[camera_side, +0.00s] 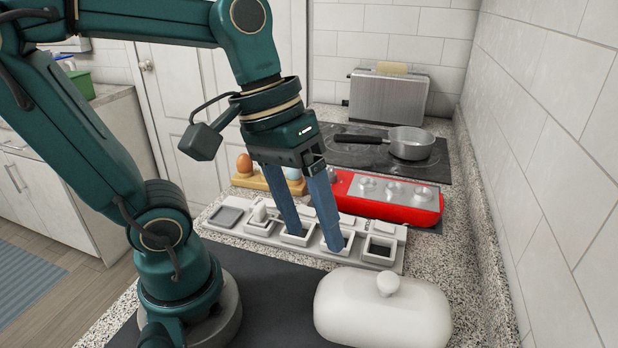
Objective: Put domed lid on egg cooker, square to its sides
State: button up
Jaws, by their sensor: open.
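The domed lid (383,312) is white and oblong with a round knob on top. It sits at the front right, knob up, on or beside a dark mat. The egg cooker (408,206) is a red oblong box with several round silver cups along its top; no lid is on it. It stands behind the white compartment tray, near the right wall. My gripper (314,240) points down with two blue fingers spread apart and nothing between them. Its fingertips are over the white tray, left of the lid and in front of the cooker; their exact height is unclear.
A white tray (222,217) with several square compartments lies across the middle. A wooden egg rack (246,182) with eggs stands behind it. A saucepan (409,146) sits on the dark hob, with a toaster (388,98) behind. A tiled wall bounds the right; the dark mat (270,300) is mostly bare.

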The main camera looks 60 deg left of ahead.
jog(key=w+d+n+g+h, duration=0.2)
jog(key=w+n+g+h, duration=0.1)
jog(key=n+g+h, duration=0.3)
jog(key=n+h, duration=0.2)
send_over(386, 270)
jog(key=a, duration=0.2)
jog(key=f, duration=0.4)
jog(key=shift+w+d+f, duration=0.15)
jog(key=shift+d+f, duration=0.05)
jog(key=f, duration=0.1)
jog(key=a+f+n+h, duration=0.1)
jog(key=w+f+n, duration=0.1)
jog(key=f, duration=0.1)
jog(key=shift+a+h, duration=0.15)
jog(key=shift+h, duration=0.25)
jog(key=shift+s+f+n+g, duration=0.2)
jog(key=shift+f+n+g, duration=0.1)
jog(key=shift+f, duration=0.15)
jog(key=shift+h, duration=0.3)
jog(key=shift+x, duration=2.35)
grip_shut()
